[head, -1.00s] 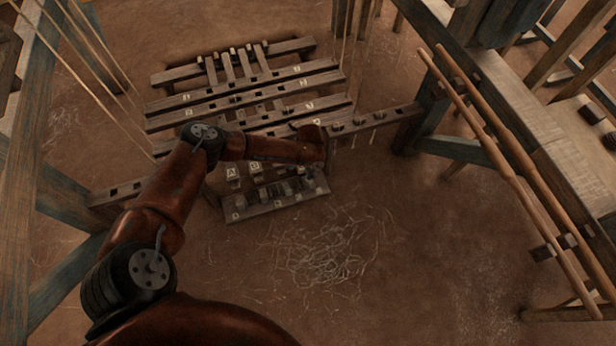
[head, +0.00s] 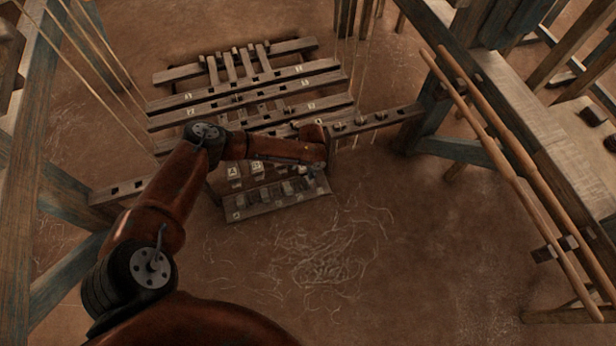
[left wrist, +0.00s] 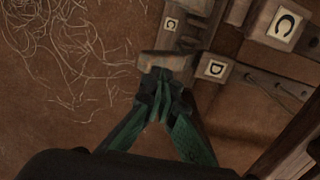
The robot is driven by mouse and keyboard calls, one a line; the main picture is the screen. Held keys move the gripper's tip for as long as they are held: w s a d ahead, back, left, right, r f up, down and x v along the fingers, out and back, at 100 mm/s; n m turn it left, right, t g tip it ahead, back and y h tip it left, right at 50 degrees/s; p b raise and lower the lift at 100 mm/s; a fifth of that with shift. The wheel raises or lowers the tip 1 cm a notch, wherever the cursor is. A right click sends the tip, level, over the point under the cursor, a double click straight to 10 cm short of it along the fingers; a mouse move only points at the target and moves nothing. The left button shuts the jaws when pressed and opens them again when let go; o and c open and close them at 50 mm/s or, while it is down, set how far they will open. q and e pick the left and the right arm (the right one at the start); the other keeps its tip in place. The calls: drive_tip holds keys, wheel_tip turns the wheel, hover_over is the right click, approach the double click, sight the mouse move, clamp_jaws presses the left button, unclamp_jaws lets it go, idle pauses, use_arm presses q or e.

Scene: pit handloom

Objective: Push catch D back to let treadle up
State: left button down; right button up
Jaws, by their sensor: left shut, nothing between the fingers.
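My left gripper (left wrist: 164,84) has its green fingers shut and empty in the left wrist view. Its tips are against or just over a wooden block (left wrist: 166,61), which appears to be catch D; contact cannot be told for certain. A block labelled D (left wrist: 215,69), seemingly the treadle's end, is just right of it. A larger block labelled C (left wrist: 284,25) looks nearer the camera. In the head view the catch board (head: 265,209) lies below my left forearm, which hides most of the gripper and the D end. My right gripper is not in view.
A small C label (left wrist: 171,24) marks the neighbouring catch spot. Slatted beams (head: 245,92) lie behind the catch board. Loose threads (head: 320,250) are on the open earth floor in front. A bench with long poles (head: 510,150) stands at the right.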

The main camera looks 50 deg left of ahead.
sight(311, 182)
use_arm(q)
drive_tip(key=shift+f, duration=0.2)
drive_tip(key=shift+f+b, duration=0.65)
drive_tip(key=shift+f, duration=0.65)
drive_tip(key=shift+d+f, duration=0.1)
